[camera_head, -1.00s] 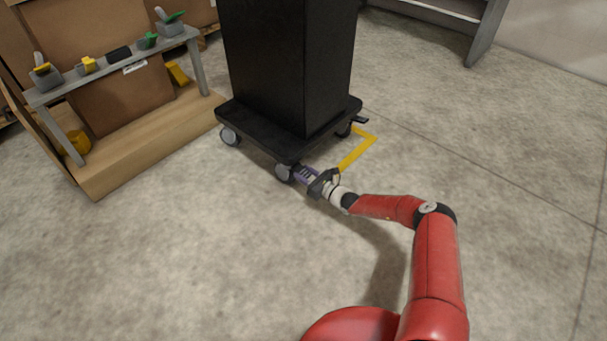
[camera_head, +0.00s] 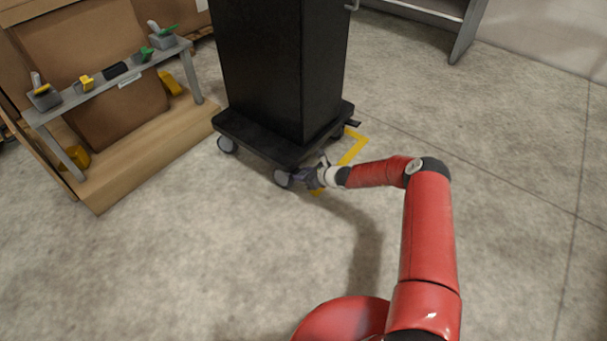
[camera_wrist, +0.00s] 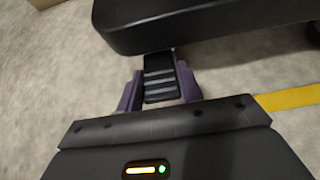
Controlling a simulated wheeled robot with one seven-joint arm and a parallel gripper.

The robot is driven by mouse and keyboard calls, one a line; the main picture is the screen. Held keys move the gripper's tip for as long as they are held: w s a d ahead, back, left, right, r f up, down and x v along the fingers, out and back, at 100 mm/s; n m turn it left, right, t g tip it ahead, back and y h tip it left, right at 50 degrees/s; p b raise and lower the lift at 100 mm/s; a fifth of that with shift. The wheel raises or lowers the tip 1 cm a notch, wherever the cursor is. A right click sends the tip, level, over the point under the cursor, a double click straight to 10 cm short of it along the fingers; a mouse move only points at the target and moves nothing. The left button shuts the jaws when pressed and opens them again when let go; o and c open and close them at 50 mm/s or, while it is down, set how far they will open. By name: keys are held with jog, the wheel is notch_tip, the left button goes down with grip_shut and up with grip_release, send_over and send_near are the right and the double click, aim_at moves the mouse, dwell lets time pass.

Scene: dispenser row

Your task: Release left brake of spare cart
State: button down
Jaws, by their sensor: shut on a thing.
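The spare cart is a tall black cabinet (camera_head: 275,70) on a dark wheeled deck (camera_head: 262,145). Its near corner has a grey caster (camera_head: 283,178). My gripper (camera_head: 304,176) is low at that corner, right of the caster. In the wrist view the deck (camera_wrist: 210,18) spans the top, and a black ribbed brake pedal (camera_wrist: 160,84) juts out from under it. The purple fingers of my gripper (camera_wrist: 160,98) are shut on the pedal, one on each side. Another pedal (camera_head: 352,123) sticks out at the deck's right corner.
Yellow floor tape (camera_head: 353,147) runs beside the cart and near my gripper. A grey bench (camera_head: 105,82) with small dispensers stands at the left on a wooden platform (camera_head: 150,150). A grey shelf (camera_head: 465,30) is at the back right. The floor in front is clear.

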dwell(0.4)
jog(key=c, duration=0.9)
grip_release()
jog(key=shift+p+v, duration=0.65)
jog(key=shift+v, duration=3.25)
jog(key=shift+r, duration=0.15)
